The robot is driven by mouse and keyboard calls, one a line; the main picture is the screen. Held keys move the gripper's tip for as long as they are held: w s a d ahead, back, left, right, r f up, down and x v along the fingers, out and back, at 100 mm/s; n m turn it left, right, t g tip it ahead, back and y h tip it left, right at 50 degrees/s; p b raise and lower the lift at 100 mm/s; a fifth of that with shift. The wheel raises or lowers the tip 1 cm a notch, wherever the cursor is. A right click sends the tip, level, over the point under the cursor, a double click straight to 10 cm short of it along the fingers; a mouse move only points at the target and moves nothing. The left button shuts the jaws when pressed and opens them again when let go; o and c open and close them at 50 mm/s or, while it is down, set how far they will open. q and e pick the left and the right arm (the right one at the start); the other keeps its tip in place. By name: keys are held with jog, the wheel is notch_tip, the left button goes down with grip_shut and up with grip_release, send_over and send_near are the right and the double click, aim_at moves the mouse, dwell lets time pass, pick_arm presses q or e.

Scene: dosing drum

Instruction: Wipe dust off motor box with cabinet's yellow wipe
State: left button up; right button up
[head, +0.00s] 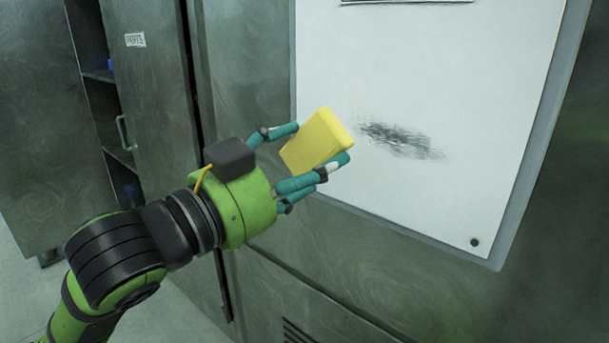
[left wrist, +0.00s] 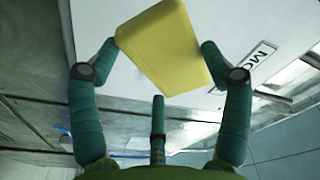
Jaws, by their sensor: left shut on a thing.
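My left gripper (head: 308,158) is shut on the yellow wipe (head: 316,142), a block held tilted between its teal fingers. The wipe also shows large in the left wrist view (left wrist: 165,45), between the fingertips (left wrist: 160,48). The motor box (head: 445,55) is a large white panel with a grey edge, behind and to the right of the gripper. A dark dust smudge (head: 400,140) lies on the white face, just right of the wipe. I cannot tell whether the wipe touches the panel. My right gripper is not in view.
The cabinet (head: 150,85) at the left has a PARTS label (head: 135,40), a door handle (head: 123,132) and an open gap with dark shelves. Green-grey metal panels surround the white face. A small dark round spot (head: 474,242) sits near its lower right corner.

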aim_at(359, 131)
pick_arm(q)
jog(key=shift+s+r, duration=0.15)
jog(key=shift+r, duration=0.2)
jog(key=shift+d+r, duration=0.1)
jog(key=shift+w+a+f+b+x, duration=0.1)
jog(key=shift+x, duration=0.85)
jog(key=shift+w+a+f+b+x, duration=0.1)
jog(key=shift+x, duration=0.85)
jog(key=shift+w+a+f+b+x, duration=0.1)
jog(key=shift+x, duration=0.85)
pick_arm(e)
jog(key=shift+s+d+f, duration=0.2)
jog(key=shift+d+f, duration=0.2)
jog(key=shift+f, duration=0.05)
pick_arm(q)
jog(key=shift+w+d, duration=0.2)
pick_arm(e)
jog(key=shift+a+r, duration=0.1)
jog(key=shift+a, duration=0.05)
pick_arm(q)
jog(key=shift+w+d+p, duration=0.3)
jog(key=shift+w+d, duration=0.05)
jog(key=shift+w, duration=0.2)
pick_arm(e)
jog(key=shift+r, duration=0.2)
pick_arm(q)
jog(key=shift+s, duration=0.1)
